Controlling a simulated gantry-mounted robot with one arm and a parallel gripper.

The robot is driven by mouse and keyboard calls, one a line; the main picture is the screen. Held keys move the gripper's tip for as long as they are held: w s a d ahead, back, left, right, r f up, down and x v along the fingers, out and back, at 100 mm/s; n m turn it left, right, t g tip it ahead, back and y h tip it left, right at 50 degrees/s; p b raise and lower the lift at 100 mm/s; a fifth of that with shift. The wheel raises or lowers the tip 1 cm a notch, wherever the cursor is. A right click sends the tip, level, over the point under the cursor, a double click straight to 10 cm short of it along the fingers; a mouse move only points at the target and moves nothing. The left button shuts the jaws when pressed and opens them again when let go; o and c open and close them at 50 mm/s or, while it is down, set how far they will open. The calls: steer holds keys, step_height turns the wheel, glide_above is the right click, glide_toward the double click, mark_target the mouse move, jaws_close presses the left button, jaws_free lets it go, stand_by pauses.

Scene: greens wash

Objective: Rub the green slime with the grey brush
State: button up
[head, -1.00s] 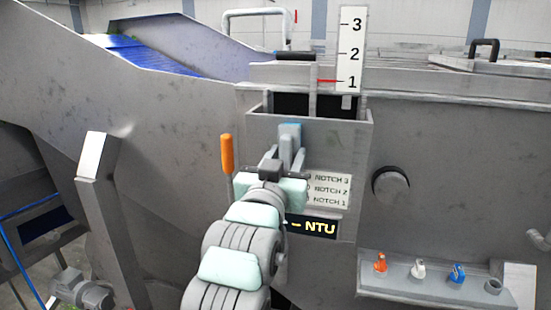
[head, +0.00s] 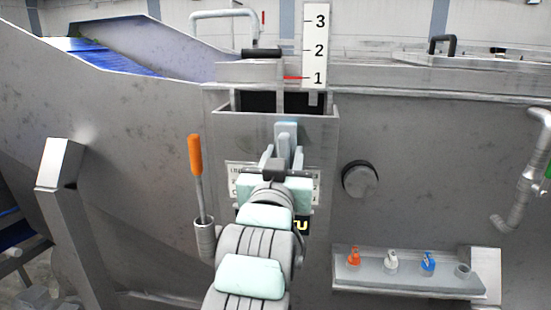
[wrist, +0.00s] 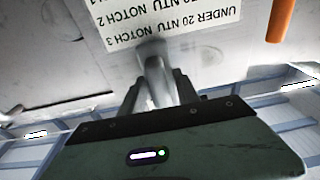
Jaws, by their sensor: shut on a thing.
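My gripper (head: 285,152) is in front of the steel box at the centre of the head view. It points away from the head camera. In the wrist view, the fingers (wrist: 152,82) are closed together on a grey thing (wrist: 150,50), blurred and mostly hidden, which I take to be the grey brush. A small green patch (head: 548,170), likely the green slime, shows at the far right edge of the head view beside a pipe. It is well to the right of my gripper and cut off by the frame.
A ledge (head: 405,281) at lower right holds orange (head: 354,257), white (head: 391,260) and blue (head: 428,261) items and a grey, empty-looking socket (head: 463,271). An orange-handled lever (head: 196,160) stands left of my arm. A round knob (head: 360,179) and bent pipe (head: 520,185) protrude at right.

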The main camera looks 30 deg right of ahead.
steer(key=shift+s+d+b, duration=0.6)
steer(key=shift+s+d, duration=1.25)
steer(key=shift+d, duration=0.25)
steer(key=shift+w+f, duration=0.1)
steer(key=shift+w+a+b, duration=0.65)
steer(key=shift+w+a, duration=0.55)
steer(key=shift+a, duration=0.15)
